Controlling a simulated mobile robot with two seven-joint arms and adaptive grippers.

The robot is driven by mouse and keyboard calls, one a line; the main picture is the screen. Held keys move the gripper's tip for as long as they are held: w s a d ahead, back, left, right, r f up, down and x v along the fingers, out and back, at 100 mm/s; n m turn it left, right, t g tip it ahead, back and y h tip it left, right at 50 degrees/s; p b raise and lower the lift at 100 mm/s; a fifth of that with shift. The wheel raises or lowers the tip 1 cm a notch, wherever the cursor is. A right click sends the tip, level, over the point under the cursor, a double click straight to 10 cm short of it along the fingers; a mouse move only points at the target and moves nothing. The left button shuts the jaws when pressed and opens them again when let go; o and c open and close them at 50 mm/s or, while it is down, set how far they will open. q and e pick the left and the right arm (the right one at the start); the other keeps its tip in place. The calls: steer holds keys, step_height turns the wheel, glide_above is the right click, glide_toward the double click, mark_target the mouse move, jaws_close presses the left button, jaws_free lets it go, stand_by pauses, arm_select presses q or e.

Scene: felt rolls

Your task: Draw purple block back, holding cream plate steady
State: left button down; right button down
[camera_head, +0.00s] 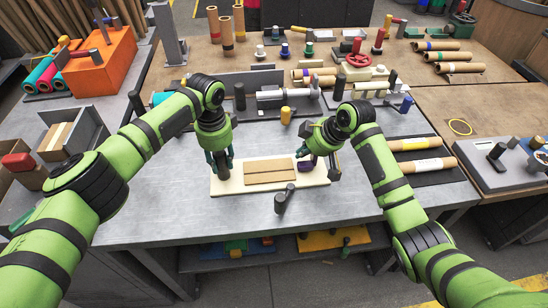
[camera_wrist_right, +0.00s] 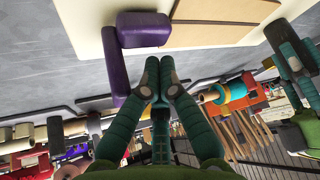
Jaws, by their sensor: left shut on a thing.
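The cream plate (camera_head: 225,186) lies flat on the grey metal table with two tan strips on it. My left gripper (camera_head: 222,167) is down at the plate's left end, shut on the plate; the exact contact is hard to see. The purple block (camera_head: 304,167) sits at the plate's right end. In the right wrist view the purple block (camera_wrist_right: 143,29) lies on the plate's edge, with a long purple bar (camera_wrist_right: 116,66) joining or touching it. My right gripper (camera_wrist_right: 160,72) has its fingertips together just beside the block, with nothing visible between them.
A dark grey handled tool (camera_head: 282,200) stands in front of the plate. Rolls on a dark mat (camera_head: 432,178) lie to the right. The table left of the plate is clear.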

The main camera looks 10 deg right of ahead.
steer(key=shift+s+f, duration=0.15)
steer(key=shift+f, duration=0.1)
steer(key=shift+a+r, duration=0.1)
steer(key=shift+r, duration=1.85)
steer(key=r, duration=0.1)
steer(key=a+r, duration=0.1)
steer(key=r, duration=0.1)
steer(key=shift+r, duration=0.25)
arm_select(q)
jaws_free()
steer(key=shift+w, duration=0.1)
arm_select(e)
steer(key=shift+w, duration=0.2)
arm_select(q)
steer(key=shift+r, duration=0.15)
arm_select(e)
steer(key=shift+r, duration=0.2)
arm_select(q)
steer(key=shift+r+p, duration=1.3)
steer(key=shift+p, duration=0.45)
arm_select(e)
steer(key=shift+r, duration=1.5)
